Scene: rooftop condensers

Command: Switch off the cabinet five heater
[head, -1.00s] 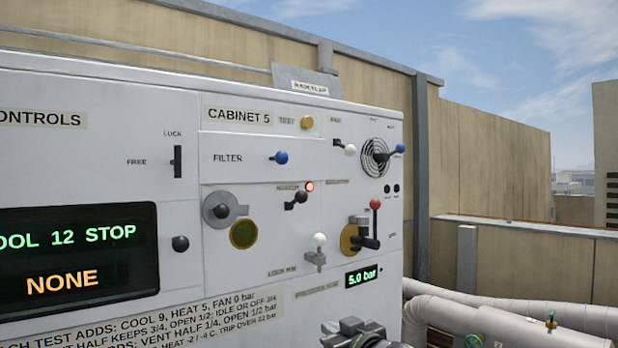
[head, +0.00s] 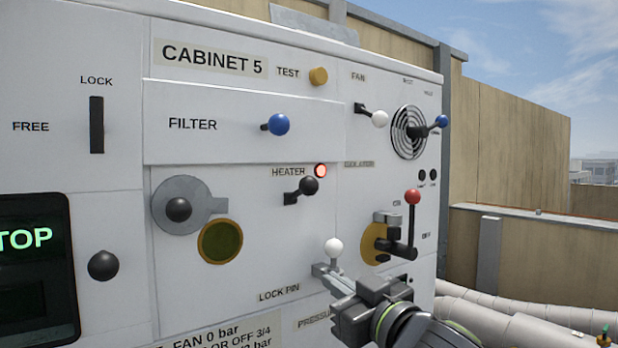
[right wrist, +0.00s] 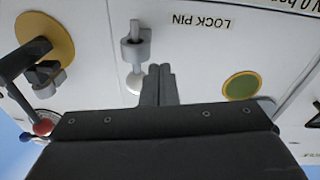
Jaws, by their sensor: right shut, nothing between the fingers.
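The cabinet five panel carries a HEATER label (head: 289,172) with a lit red lamp (head: 320,170) beside it. Just below is the heater switch, a black-knobbed lever (head: 309,186) angled up to the right from its black base. My right gripper (head: 335,285) is shut and empty, in front of the panel below the heater lever, by the white-knobbed lock pin (head: 333,248). In the right wrist view the shut fingers (right wrist: 158,72) point at the panel beside the lock pin (right wrist: 135,55). The heater lever does not show there. My left gripper is out of view.
A red-knobbed lever (head: 412,198) stands out right of the heater. A round black knob (head: 178,209) and green window (head: 220,241) are left. Above are a blue filter knob (head: 278,124) and white fan knob (head: 380,119). Pipes (head: 510,325) run at lower right.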

